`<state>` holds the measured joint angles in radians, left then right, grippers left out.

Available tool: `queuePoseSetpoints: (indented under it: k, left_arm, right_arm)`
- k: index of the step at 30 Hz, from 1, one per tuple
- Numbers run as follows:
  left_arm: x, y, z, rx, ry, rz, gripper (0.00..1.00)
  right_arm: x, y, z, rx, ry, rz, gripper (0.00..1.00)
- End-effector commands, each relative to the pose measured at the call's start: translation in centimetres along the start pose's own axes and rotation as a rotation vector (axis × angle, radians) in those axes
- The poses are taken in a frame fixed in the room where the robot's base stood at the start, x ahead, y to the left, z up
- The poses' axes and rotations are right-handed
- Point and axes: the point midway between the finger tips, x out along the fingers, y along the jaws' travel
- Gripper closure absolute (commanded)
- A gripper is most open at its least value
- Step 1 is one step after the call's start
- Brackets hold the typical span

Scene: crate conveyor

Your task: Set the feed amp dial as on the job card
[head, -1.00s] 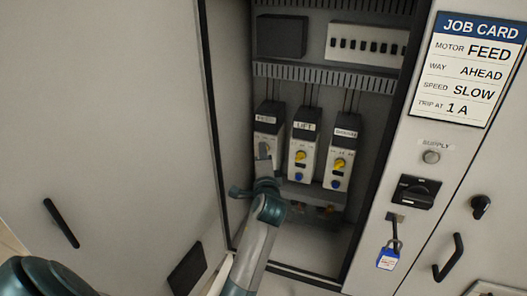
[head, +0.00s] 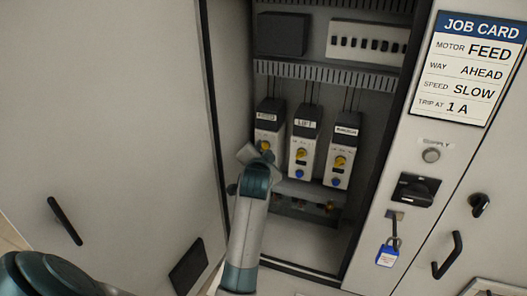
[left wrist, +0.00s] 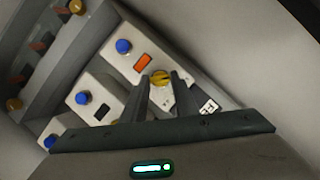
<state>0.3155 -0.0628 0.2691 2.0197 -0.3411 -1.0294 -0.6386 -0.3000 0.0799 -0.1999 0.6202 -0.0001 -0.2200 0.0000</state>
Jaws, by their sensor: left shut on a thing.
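The job card (head: 470,70) on the right reads motor FEED, way AHEAD, speed SLOW, trip at 1 A. The feed unit (head: 270,124) is the leftmost of three drive units in the open cabinet. The dial's scale is unreadable. My right gripper is not in view.
The middle unit (head: 304,140) and right unit (head: 342,150) stand close beside the feed unit, with similar yellow dials and blue buttons. A cabinet frame, a black switch (head: 416,190) and a blue padlock (head: 387,256) are to the right. A large grey panel fills the left.

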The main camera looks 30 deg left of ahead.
Motion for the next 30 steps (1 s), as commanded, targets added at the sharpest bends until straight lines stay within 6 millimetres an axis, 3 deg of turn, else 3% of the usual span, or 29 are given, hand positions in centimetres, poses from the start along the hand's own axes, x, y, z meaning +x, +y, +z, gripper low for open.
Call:
queuePoseSetpoints:
  k: [14, 15, 17, 30]
  left_arm:
    - [0.03, 0.15, 0.22, -0.018, -0.005, 0.012, 0.96]
    - [0.03, 0.15, 0.23, -0.018, -0.005, 0.011, 0.66]
    - [0.03, 0.14, 0.21, -0.018, -0.005, 0.011, 0.55]
    - [0.08, -0.04, -0.06, -0.018, -0.001, 0.008, 0.55]
  right_arm:
    - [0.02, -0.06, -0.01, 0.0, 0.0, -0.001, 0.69]
    - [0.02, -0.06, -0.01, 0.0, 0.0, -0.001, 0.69]
    - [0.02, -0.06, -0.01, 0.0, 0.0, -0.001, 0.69]
    - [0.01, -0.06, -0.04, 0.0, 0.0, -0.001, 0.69]
